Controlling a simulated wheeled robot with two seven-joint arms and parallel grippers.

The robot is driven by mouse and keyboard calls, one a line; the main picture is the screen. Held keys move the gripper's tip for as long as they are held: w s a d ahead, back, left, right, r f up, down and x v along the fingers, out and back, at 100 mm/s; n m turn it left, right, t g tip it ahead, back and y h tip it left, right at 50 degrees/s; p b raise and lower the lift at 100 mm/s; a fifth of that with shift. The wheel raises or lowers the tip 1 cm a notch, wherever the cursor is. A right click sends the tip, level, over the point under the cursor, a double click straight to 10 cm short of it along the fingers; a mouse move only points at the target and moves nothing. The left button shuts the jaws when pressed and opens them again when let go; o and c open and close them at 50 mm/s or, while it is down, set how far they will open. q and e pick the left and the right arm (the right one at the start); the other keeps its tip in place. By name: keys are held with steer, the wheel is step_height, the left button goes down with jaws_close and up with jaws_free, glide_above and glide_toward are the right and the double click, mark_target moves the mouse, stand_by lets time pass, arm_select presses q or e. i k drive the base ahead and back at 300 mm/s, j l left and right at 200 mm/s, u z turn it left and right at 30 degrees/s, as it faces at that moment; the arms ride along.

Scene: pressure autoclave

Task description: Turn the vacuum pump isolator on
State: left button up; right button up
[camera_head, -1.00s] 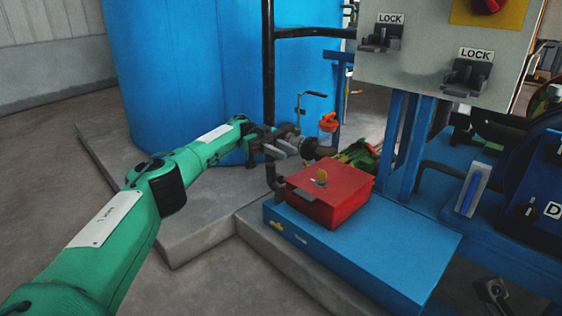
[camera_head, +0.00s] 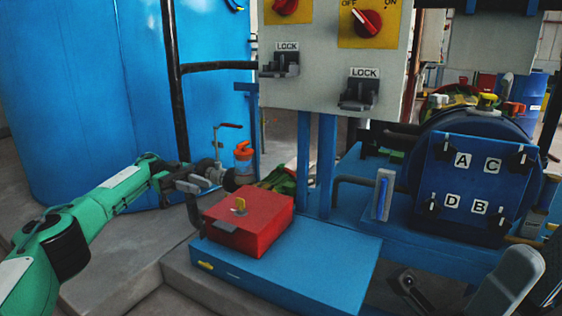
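Two red rotary knobs on yellow plates sit on the light grey panel (camera_head: 325,70) in the upper middle. The right knob (camera_head: 368,23) has OFF and ON marked above it, and its white pointer is turned toward OFF. The left knob (camera_head: 285,7) is cut by the top edge, so its labels are hidden. I cannot read which one is the vacuum pump isolator. My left gripper (camera_head: 198,183) is low and left of the panel, in front of the pipework. Its fingers look apart with nothing between them, well away from both knobs.
Two black lock brackets (camera_head: 357,94) are under the knobs. A red box (camera_head: 248,222) with a yellow key stands on a blue base (camera_head: 300,275). A valve with an orange cap (camera_head: 243,150) is beside my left gripper. A blue door (camera_head: 465,185) marked A to D is at right.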

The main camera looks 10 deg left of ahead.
mark_target(368, 23)
steer(key=k, duration=1)
